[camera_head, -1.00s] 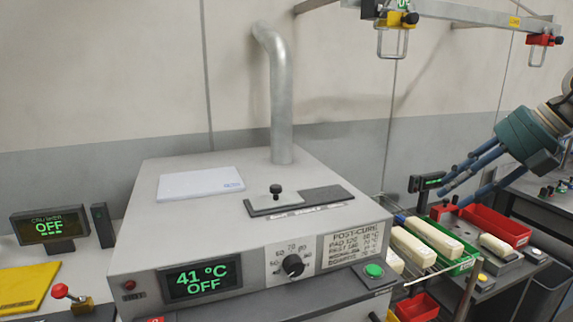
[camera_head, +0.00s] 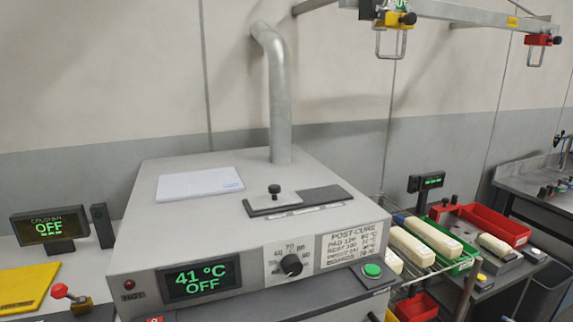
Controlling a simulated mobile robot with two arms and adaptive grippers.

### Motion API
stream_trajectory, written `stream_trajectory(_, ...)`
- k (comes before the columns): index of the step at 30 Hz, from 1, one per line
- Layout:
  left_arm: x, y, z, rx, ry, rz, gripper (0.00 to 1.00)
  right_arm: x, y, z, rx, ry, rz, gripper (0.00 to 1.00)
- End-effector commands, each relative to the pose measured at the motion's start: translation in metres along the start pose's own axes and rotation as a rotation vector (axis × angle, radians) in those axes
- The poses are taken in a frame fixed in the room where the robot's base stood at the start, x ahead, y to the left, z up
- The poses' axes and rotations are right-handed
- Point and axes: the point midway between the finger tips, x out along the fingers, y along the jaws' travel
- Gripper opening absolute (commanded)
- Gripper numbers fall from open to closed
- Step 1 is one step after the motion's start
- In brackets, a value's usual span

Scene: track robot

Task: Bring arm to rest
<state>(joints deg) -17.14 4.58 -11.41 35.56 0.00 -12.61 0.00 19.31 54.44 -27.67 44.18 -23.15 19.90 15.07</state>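Neither my left nor my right gripper shows in the head view now. The grey oven (camera_head: 160,222) stands in the middle, with a display (camera_head: 201,279) reading 41 °C OFF. Its dial (camera_head: 291,265) and green button (camera_head: 372,270) are on the front. A white sheet (camera_head: 199,184) and a dark slide plate with a small black knob (camera_head: 274,189) are on its top.
On the right, a bench holds a red bin (camera_head: 495,225), a green tray (camera_head: 465,264) and several cream blocks (camera_head: 411,246). A metal rail (camera_head: 470,14) hangs overhead with clamps. A yellow folder (camera_head: 24,285) and an OFF display (camera_head: 50,228) are on the left.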

Motion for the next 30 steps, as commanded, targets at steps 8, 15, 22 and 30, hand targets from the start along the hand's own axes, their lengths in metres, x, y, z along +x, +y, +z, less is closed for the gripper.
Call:
stream_trajectory(8,0.000,0.000,0.001,0.000,-0.001,0.000,0.40,-0.093,-0.093,0.178,0.066,-0.420,-0.059,0.42)
stream_trajectory(15,0.000,0.000,0.001,0.000,-0.001,0.000,0.40,-0.214,-0.157,0.298,0.083,-0.763,-0.133,0.42)
stream_trajectory(22,0.000,0.000,0.001,0.001,-0.001,0.000,0.40,-0.339,-0.207,0.372,0.091,-1.045,-0.219,0.42)
stream_trajectory(30,0.000,0.001,0.003,0.001,-0.004,0.001,0.40,-0.320,-0.396,0.287,0.299,-0.976,-0.363,0.42)
